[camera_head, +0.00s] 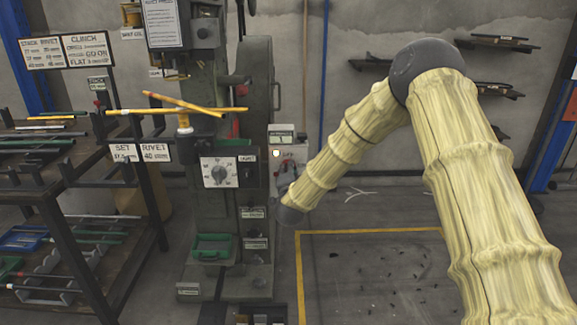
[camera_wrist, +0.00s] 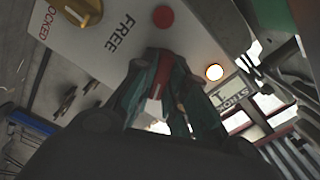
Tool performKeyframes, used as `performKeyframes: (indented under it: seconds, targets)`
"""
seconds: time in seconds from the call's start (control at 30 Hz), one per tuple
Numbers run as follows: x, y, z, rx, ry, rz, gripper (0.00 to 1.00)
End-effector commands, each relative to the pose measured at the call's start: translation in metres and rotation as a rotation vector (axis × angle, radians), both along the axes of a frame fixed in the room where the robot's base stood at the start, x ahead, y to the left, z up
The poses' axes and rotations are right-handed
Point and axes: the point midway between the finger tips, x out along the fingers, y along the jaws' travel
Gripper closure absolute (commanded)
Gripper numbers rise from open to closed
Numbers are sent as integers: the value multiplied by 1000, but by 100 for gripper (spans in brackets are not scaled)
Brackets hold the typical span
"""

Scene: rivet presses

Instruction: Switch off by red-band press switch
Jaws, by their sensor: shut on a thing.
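The switch panel (camera_head: 293,153) is a pale box on the right side of the green press column. In the wrist view the panel (camera_wrist: 118,70) shows tilted, with the words FREE and LOCKED. The switch with a red band (camera_wrist: 163,72) and a pale end sits between the fingers of my gripper (camera_wrist: 168,80). My gripper is shut on it, and the fingers hide part of it. In the head view my wrist (camera_head: 290,212) is beside the panel's lower part, and the fingers are hard to make out.
A round red button (camera_wrist: 163,16) and a yellow knob (camera_wrist: 82,10) are on the panel near my fingers. The press (camera_head: 213,172) carries a dial. A rack (camera_head: 75,220) of rods stands at left. Yellow-lined floor (camera_head: 375,275) is mostly clear.

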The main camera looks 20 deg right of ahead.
Motion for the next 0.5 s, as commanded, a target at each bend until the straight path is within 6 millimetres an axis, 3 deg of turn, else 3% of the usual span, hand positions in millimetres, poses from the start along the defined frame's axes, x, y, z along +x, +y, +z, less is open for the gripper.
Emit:
performKeyframes:
  seconds: [0.5]
  targets:
    - [-1, 2, 1, -475, 139, 2, 100]
